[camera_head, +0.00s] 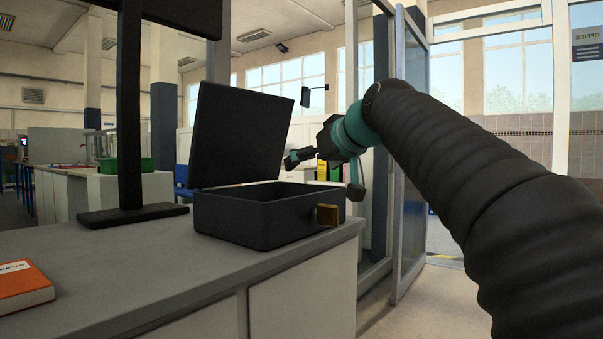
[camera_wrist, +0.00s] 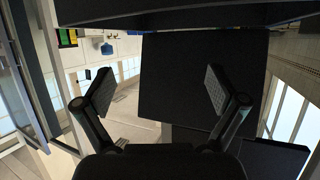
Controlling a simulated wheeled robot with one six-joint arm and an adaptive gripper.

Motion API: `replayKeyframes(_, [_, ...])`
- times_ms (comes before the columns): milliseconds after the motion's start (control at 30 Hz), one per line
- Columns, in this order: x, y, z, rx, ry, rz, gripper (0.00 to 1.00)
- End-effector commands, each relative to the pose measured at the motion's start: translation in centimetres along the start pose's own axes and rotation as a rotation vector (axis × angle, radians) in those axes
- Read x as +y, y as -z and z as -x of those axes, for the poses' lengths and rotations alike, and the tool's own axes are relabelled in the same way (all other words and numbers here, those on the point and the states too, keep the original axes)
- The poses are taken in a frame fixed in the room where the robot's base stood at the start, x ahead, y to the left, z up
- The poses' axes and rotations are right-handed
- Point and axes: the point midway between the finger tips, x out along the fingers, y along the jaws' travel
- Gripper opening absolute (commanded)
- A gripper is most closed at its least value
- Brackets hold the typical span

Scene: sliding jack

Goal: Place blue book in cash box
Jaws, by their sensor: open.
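The black cash box (camera_head: 262,215) stands on the grey counter with its lid (camera_head: 243,135) raised and a gold latch (camera_head: 327,215) on its front. My gripper (camera_head: 322,174) is open, above the right side of the box. In the wrist view my gripper (camera_wrist: 160,82) shows spread fingers with nothing between them, and the dark lid (camera_wrist: 185,75) stands beyond. A dark band (camera_wrist: 200,16) along the top of that view appears to be part of the box. No blue book shows in either view. The inside of the box is hidden by its front wall.
An orange book (camera_head: 22,285) lies on the counter (camera_head: 130,270) at the left edge. A black monitor stand (camera_head: 130,212) stands left of the box. A glass door (camera_head: 412,150) is behind my arm. The counter between orange book and box is clear.

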Motion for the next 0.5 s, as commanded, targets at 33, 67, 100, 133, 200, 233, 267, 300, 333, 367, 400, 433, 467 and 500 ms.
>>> replayKeyframes(33, [0.0,0.1,1.1,0.003,-0.002,0.0,0.95])
replayKeyframes(67, [0.0,0.1,1.7,0.002,-0.002,0.0,0.95])
replayKeyframes(100, [0.0,0.0,2.3,0.002,-0.002,0.0,0.95])
replayKeyframes(133, [0.1,0.1,2.7,0.002,-0.002,0.0,0.95])
replayKeyframes(200, [0.0,0.0,3.6,0.001,-0.001,0.001,0.95])
replayKeyframes(233, [0.0,0.0,3.9,0.0,-0.001,0.001,0.95])
replayKeyframes(267, [0.1,0.0,4.2,0.0,-0.001,0.0,0.95])
replayKeyframes(300, [0.1,0.0,4.5,0.0,-0.001,0.0,0.95])
replayKeyframes(333, [0.0,0.0,4.6,0.0,-0.001,0.0,0.95])
replayKeyframes(367, [0.0,0.0,4.8,0.0,0.0,0.0,0.95])
replayKeyframes(400, [0.0,0.0,4.9,0.0,0.0,0.0,0.95])
replayKeyframes(433, [0.0,0.0,5.0,0.0,0.0,0.0,0.95])
replayKeyframes(467, [0.0,0.0,5.0,0.0,0.001,0.0,0.95])
replayKeyframes(500, [0.0,0.0,5.1,0.0,0.001,0.0,0.95])
